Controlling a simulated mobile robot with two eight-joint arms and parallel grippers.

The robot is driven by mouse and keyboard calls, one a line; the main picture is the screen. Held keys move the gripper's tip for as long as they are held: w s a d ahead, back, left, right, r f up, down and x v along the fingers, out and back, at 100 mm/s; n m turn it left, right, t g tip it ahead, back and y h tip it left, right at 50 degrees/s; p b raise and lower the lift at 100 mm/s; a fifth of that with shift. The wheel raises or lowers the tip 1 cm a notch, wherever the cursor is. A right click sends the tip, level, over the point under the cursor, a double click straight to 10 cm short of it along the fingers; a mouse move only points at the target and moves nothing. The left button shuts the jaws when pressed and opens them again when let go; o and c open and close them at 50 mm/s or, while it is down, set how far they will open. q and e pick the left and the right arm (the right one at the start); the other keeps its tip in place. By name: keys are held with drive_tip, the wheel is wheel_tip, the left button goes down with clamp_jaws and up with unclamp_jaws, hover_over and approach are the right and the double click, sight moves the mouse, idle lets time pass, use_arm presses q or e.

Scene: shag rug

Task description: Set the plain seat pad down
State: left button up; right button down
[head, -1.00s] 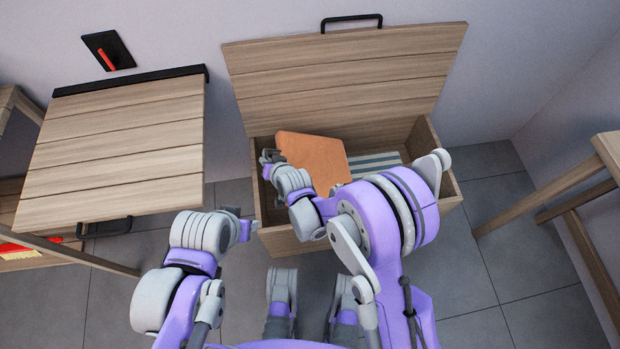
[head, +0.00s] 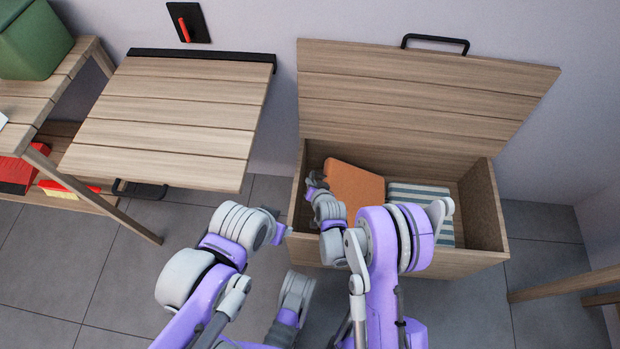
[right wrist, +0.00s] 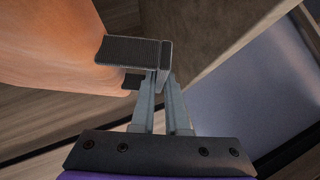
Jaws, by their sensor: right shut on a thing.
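The plain orange seat pad (head: 355,186) is inside the left half of the open wooden chest (head: 484,205), tilted. Its lower part is hidden behind my right arm, so I cannot tell if it touches the floor of the chest. My right gripper (head: 314,186) is shut on the pad's left side. In the right wrist view the fingers (right wrist: 136,62) grip the edge of the orange pad (right wrist: 45,45). My left gripper (head: 279,226) is outside the chest, near its front left corner; its fingers are too small to read.
A blue-and-white striped pad (head: 420,195) lies in the chest to the right of the orange one. The chest lid (head: 425,95) stands open against the wall. A slatted fold-down table (head: 165,125) is at the left, beside a shelf with a green box (head: 32,40).

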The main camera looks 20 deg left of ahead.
drive_tip(key=shift+w+a, duration=0.85)
drive_tip(key=shift+w, duration=0.1)
drive_tip(key=shift+w+f, duration=0.1)
drive_tip(key=shift+f, duration=0.1)
drive_tip(key=shift+f+b, duration=0.4)
